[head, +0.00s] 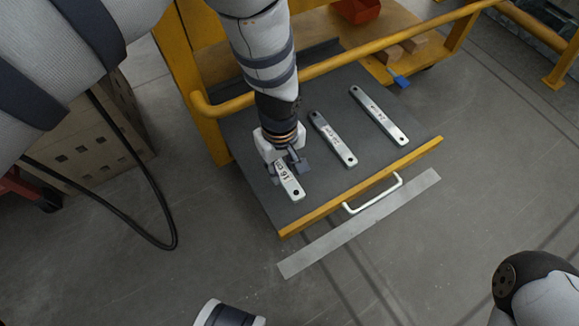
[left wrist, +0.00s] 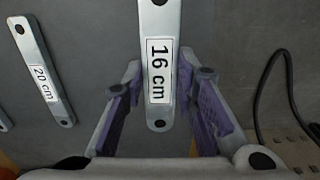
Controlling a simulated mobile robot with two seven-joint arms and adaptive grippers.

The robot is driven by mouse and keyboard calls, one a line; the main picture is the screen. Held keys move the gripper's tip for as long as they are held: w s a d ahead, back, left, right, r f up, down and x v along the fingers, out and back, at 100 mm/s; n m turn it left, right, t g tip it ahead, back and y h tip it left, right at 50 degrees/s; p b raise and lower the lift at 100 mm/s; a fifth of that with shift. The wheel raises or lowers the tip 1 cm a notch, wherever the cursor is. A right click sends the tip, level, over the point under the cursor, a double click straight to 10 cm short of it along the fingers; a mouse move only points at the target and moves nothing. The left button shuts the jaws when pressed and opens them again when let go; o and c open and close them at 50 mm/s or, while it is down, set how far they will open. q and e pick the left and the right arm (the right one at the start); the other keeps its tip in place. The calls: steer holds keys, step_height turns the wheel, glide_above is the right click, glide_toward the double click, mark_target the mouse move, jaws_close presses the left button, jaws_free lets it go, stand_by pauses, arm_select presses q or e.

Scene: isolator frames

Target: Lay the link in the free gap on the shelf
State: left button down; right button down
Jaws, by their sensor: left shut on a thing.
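A silver link marked 16 cm (head: 290,186) is at the left part of the dark grey shelf (head: 252,165); its label also reads clearly in the left wrist view (left wrist: 159,70). My left gripper (head: 284,164) points down at it, with a purple-padded finger on each side, shut on it. I cannot tell whether the link touches the shelf or is just above it. A link marked 20 cm (head: 333,139) lies to its right, with bare shelf between, and also shows in the left wrist view (left wrist: 42,72). A longer link (head: 379,116) lies further right. My right gripper is out of view.
The shelf has a yellow front edge (head: 362,187) with a white handle (head: 372,194). A yellow rail (head: 335,61) crosses above its back. A red bin (head: 357,10) and wooden blocks (head: 414,42) sit behind. A box with holes (head: 95,135) stands at left.

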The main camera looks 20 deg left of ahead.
mark_target(285, 169)
arm_select(q)
steer(key=w+f, duration=0.1)
steer(key=w+f+b, duration=0.1)
steer(key=f, duration=0.1)
steer(key=shift+w+a, duration=0.1)
steer(key=shift+w, duration=0.1)
steer(key=f+b, duration=0.2)
steer(key=f, duration=0.1)
steer(key=shift+w+f, duration=0.2)
steer(key=shift+r, duration=0.15)
steer(key=c, duration=1.3)
jaws_free()
